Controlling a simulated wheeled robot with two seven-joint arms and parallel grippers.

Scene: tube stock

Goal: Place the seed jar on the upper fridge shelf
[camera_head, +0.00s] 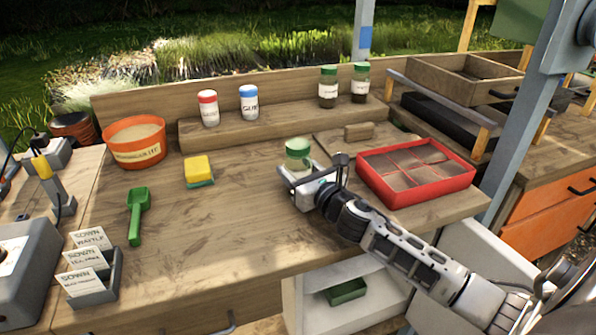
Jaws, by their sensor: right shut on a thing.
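The seed jar (298,149) is clear with a green lid and stands upright over the middle of the bench. My right gripper (299,174) is shut on it from the near side and hides its lower part. I cannot tell whether the jar touches the bench top. The white fridge (292,306) is under the bench at the bottom middle, with its front open. A green tray (346,291) sits inside it. A white panel that looks like its open door (483,255) stands to the right. My left gripper is not in view.
A red seed tray (418,199) lies right of the jar. A yellow-green sponge (198,170), a green scoop (138,214) and label cards (88,275) are on the left. Several jars stand on the back ledge (280,116). The bench's front middle is clear.

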